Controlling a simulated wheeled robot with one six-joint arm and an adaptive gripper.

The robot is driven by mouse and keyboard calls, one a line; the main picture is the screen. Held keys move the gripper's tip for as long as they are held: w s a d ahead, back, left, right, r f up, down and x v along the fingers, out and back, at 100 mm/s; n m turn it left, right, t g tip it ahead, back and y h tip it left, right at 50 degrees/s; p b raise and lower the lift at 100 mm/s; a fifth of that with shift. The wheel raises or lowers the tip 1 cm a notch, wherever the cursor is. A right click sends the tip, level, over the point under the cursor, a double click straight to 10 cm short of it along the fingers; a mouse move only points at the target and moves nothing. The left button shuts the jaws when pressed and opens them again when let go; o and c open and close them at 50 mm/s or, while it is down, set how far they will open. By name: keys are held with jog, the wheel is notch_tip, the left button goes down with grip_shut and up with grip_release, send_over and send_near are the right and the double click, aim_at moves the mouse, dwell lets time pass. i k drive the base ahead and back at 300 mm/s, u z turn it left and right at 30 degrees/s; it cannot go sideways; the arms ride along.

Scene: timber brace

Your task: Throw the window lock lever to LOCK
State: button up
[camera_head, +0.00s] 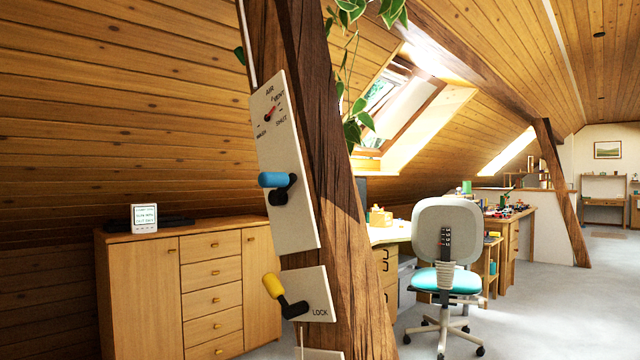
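A pale plate (316,284) on the slanted timber brace (325,140) bears the word LOCK at its lower right. On it is a lever with a yellow grip (272,286) and a black arm and pivot (295,309). The yellow grip points up and left from the pivot, away from the word LOCK. A taller plate (285,150) above it holds a lever with a blue grip (276,180) and a black mount. That plate has a dial (268,113) marked AIR with a red pointer. My gripper is not in view.
A wooden cabinet (212,300) with a small white display (144,218) stands behind the brace at left. An office chair (445,250) and desks stand at right. A plant (355,125) hangs beside the brace. Grey floor (540,310) is clear at right.

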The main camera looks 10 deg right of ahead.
aim_at(275, 289)
jog(key=u, duration=0.05)
jog(key=k, duration=1.2)
jog(key=z, duration=0.8)
jog(key=i, duration=1.25)
jog(key=u, duration=0.15)
